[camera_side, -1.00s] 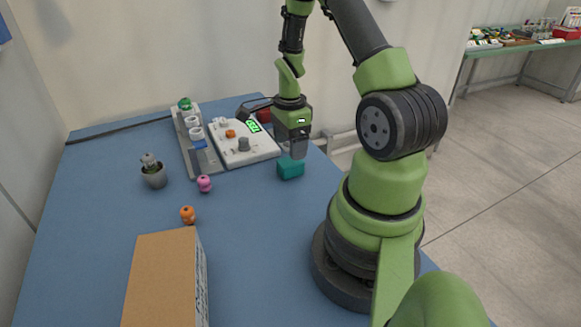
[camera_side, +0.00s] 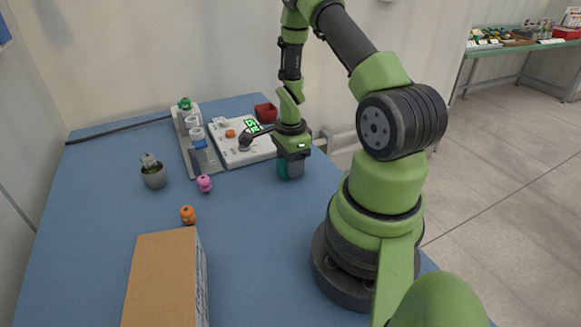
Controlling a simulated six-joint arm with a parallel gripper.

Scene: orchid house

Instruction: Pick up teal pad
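The teal pad (camera_side: 283,170) is on the blue table near its right edge, mostly hidden by my gripper. Only a strip of it shows to the left of a grey finger. My gripper (camera_side: 291,169) points down, with its fingers low at the pad's height. The near finger covers the pad's front, and the far finger is hidden. I cannot tell whether the fingers touch the pad or are closed on it.
A white device with a green display (camera_side: 262,151) is just behind and left.

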